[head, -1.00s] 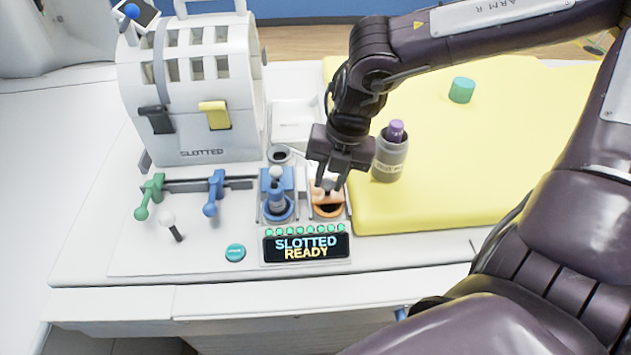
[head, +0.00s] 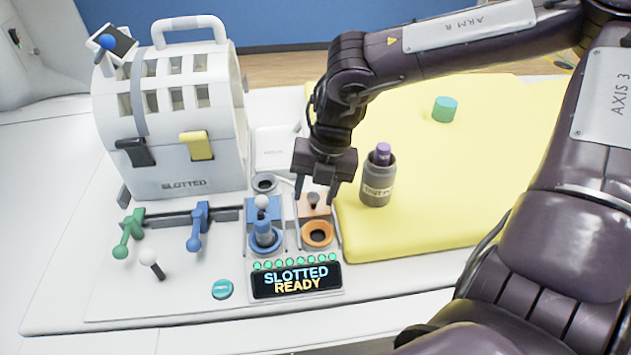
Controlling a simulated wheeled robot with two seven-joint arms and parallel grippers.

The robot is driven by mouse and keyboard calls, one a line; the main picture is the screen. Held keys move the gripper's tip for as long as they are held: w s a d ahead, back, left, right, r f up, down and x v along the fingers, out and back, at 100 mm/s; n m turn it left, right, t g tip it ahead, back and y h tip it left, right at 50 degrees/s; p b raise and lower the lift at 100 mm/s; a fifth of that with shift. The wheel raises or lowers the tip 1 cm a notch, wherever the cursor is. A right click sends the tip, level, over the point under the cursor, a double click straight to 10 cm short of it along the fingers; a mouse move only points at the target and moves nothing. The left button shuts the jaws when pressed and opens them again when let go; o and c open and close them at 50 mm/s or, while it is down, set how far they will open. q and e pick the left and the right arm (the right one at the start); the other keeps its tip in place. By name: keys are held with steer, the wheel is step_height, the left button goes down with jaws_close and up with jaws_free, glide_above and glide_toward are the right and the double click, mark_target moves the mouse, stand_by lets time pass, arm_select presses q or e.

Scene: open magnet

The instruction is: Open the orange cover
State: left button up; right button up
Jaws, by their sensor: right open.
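The orange cover (head: 315,209) is a small flat plate with a dark grey knob, on the console at the centre. It lies behind the orange ring (head: 318,234), whose dark round hole is uncovered. My right gripper (head: 317,196) points down over the cover, open, with one finger on each side of the knob. I cannot tell whether the fingers touch the cover. My left gripper is not in view.
A blue cover (head: 263,208) and a blue ring holding a blue cylinder (head: 263,232) stand just left. A grey cup with a purple top (head: 378,180) stands right on the yellow mat (head: 440,165). A white slotted housing (head: 185,160) stands left. The display (head: 296,280) reads "SLOTTED READY".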

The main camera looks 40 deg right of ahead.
mark_target(323, 208)
step_height(323, 208, up, 8)
steer(key=s+d, duration=0.1)
steer(key=shift+f, duration=0.15)
stand_by(0.6)
